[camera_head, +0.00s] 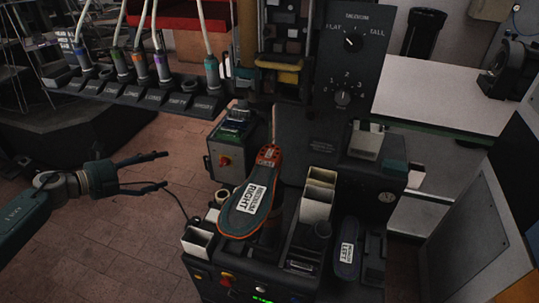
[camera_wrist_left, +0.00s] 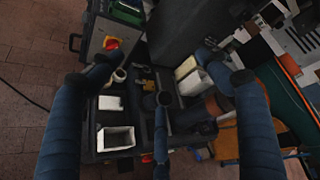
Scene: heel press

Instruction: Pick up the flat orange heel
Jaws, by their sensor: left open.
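In the head view, an orange piece (camera_head: 268,155) shows at the narrow far end of a dark sole labelled MEDIUM RIGHT (camera_head: 250,203), which has an orange edge. I cannot tell whether this piece is the flat orange heel or part of the sole's mount. No separate orange heel shows clearly. My left gripper (camera_head: 165,170) is open and empty, left of the machine and apart from it. In the left wrist view its spread fingers (camera_wrist_left: 165,85) frame the machine top, with nothing between them. My right gripper is not in view.
The machine carries pale open bins (camera_head: 318,192), a small bin at its left (camera_head: 198,241) and a sole labelled LEFT (camera_head: 347,250). A grey box with a red knob (camera_head: 226,160) stands behind. A dial panel (camera_head: 350,50) rises at the back. Brick floor (camera_head: 110,240) is clear at left.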

